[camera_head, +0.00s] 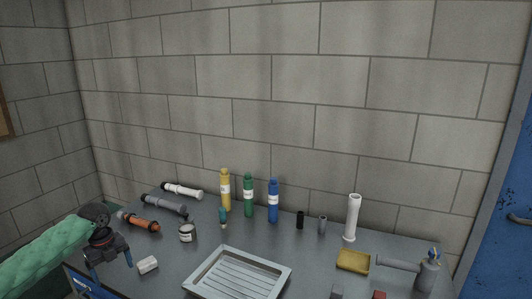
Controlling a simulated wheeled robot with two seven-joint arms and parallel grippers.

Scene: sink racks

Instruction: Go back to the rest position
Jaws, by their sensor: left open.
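My left gripper (107,262) comes in from the lower left on a green-sleeved arm. Its two dark fingers point down and stand apart. It is open, with nothing visible between the fingers, over the left end of the grey table (315,254). A small white block (147,265) lies just to the right of the fingers, apart from them. My right gripper does not show.
A grey ribbed tray (238,277) lies at the front middle. Yellow (225,190), green (248,195) and blue (273,201) bottles stand at the back. Several tubes lie at the left, near a jar (187,232). A white pipe (352,217), a yellow sponge (353,261) and a grey holder (427,273) are at the right.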

